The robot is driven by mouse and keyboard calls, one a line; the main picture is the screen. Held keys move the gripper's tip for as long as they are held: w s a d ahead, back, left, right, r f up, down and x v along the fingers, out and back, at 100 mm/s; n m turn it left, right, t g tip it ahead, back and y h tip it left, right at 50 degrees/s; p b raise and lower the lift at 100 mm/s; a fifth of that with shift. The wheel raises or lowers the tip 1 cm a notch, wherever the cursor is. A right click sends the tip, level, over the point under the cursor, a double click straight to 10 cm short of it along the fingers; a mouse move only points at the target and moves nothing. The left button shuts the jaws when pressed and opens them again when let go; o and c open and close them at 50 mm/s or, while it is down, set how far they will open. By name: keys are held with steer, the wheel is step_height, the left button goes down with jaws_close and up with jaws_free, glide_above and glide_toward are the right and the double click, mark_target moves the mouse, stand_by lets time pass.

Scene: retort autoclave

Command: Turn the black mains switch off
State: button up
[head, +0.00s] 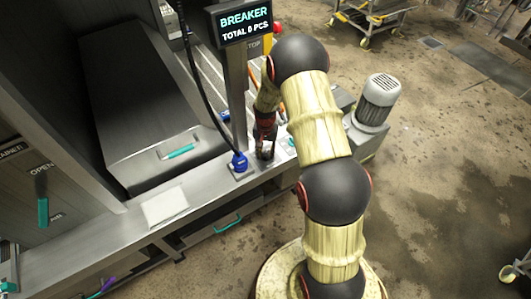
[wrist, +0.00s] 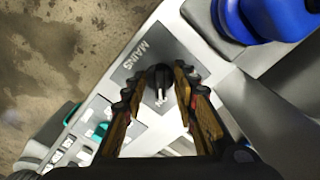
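Whether either fingertip touches the knob cannot be told. In the head view my gripper (head: 266,148) points down at the counter panel, and the switch is hidden there.
A blue plug (head: 239,160) with a black cable stands close to the gripper and also shows in the wrist view (wrist: 285,15). A post with a "BREAKER" display (head: 245,24) rises behind it. Panel buttons (wrist: 92,130) lie lower left in the wrist view.

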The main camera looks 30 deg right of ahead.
steer(key=shift+c, duration=0.6)
jaws_close()
steer(key=shift+n, duration=0.3)
steer(key=n, duration=0.3)
steer(key=shift+s+d, duration=0.1)
steer(key=n, duration=0.4)
steer(key=shift+d+b, duration=0.1)
steer(key=shift+b, duration=0.2)
steer(key=n, duration=0.5)
steer(key=shift+d, duration=0.15)
steer(key=n, duration=0.5)
steer(key=shift+d, duration=0.1)
steer(key=shift+n, duration=0.3)
